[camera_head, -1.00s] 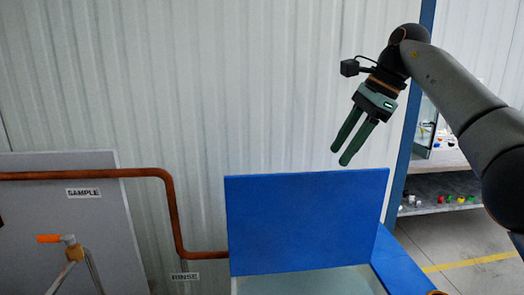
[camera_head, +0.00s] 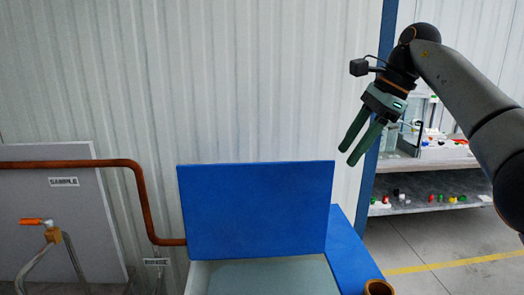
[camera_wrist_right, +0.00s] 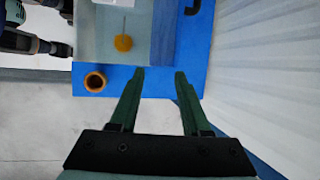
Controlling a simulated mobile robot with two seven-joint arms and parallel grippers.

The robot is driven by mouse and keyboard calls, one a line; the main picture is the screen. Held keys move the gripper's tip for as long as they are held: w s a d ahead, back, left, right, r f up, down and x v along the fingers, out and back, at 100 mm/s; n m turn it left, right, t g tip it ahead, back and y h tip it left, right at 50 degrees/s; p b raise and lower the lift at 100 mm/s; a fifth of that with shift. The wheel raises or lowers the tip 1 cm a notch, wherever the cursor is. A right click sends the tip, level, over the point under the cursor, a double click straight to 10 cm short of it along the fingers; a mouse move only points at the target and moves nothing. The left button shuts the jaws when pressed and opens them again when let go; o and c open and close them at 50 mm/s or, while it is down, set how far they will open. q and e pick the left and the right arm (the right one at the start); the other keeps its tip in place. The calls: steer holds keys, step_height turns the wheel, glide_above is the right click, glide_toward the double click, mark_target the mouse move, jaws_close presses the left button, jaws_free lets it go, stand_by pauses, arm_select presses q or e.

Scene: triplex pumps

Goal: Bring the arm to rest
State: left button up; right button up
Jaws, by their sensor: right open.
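My right arm (camera_head: 460,95) comes in from the right side of the head view, bent at the wrist. My right gripper (camera_head: 348,157) hangs from it, tilted down, with its two green fingers apart and nothing between them. It is in the air above and to the right of the blue panel. In the right wrist view the open fingers (camera_wrist_right: 158,72) point toward the blue bench edge, with empty space between them. My left gripper does not show in the head view.
A blue upright panel (camera_head: 255,210) stands behind a pale basin (camera_head: 265,278). An orange-brown ring (camera_head: 378,288) sits on the blue ledge. A copper pipe (camera_head: 140,200), a grey SAMPLE board (camera_head: 90,230) and an orange-handled tap (camera_head: 35,222) are left. Shelves (camera_head: 430,185) with small parts stand right.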

steer(key=s+d+f+m+t, duration=0.1)
steer(key=s+d+f+m, duration=0.15)
steer(key=d, duration=1.05)
steer(key=s+d+f+m+t, duration=0.1)
steer(key=s+d+m+t, duration=0.2)
steer(key=d, duration=0.9)
steer(key=s+d+f+m, duration=0.2)
steer(key=s+d+m, duration=0.15)
steer(key=d, duration=0.95)
steer(key=w+a+f+m+t+y, duration=0.2)
steer(key=w+a+f+y, duration=0.1)
steer(key=w+a+f, duration=0.8)
steer(key=a+f+m+t+y, duration=0.25)
steer(key=a+f+m, duration=0.5)
steer(key=f, duration=0.55)
steer(key=s+a+f+m+t+h, duration=0.2)
steer(key=s+f+m+t+h, duration=0.15)
steer(key=s+f+m, duration=0.9)
steer(key=s+f+m+g+h, duration=0.3)
steer(key=s+f+m, duration=0.35)
steer(key=s, duration=0.35)
steer(key=s+f+m+g+h, duration=0.3)
steer(key=s+f+m, duration=0.3)
steer(key=s+m, duration=0.3)
steer(key=s+a+f+m+t+y, duration=0.1)
steer(key=a+m, duration=0.6)
steer(key=a, duration=1.1)
steer(key=shift+s+f+t+y, duration=0.3)
steer(key=shift+s+f+y, duration=0.1)
steer(key=shift+f, duration=0.1)
